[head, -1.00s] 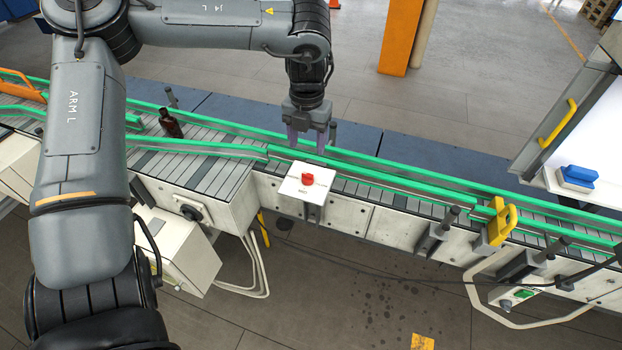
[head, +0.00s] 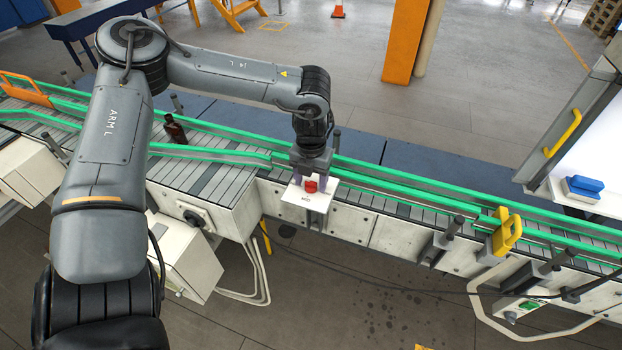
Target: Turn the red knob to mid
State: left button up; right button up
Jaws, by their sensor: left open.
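The red knob (head: 311,186) sits on a white panel (head: 318,204) on the near side of the conveyor. My left gripper (head: 310,182) points down at the knob, with one finger on each side of it. The jaws are open, and I cannot tell whether either finger touches the knob. The gripper body hides the back part of the panel and part of its markings, so the knob's pointed position cannot be read. My right gripper is not in view.
The conveyor's green guide rails (head: 400,185) run just behind the panel. A brown bottle (head: 174,130) stands on the belt to the left. A yellow bracket (head: 507,232) rises from the conveyor at the right. A blue block (head: 583,187) lies at the far right.

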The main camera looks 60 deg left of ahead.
pick_arm(q)
jog(key=shift+c, duration=0.2)
jog(key=c, duration=1)
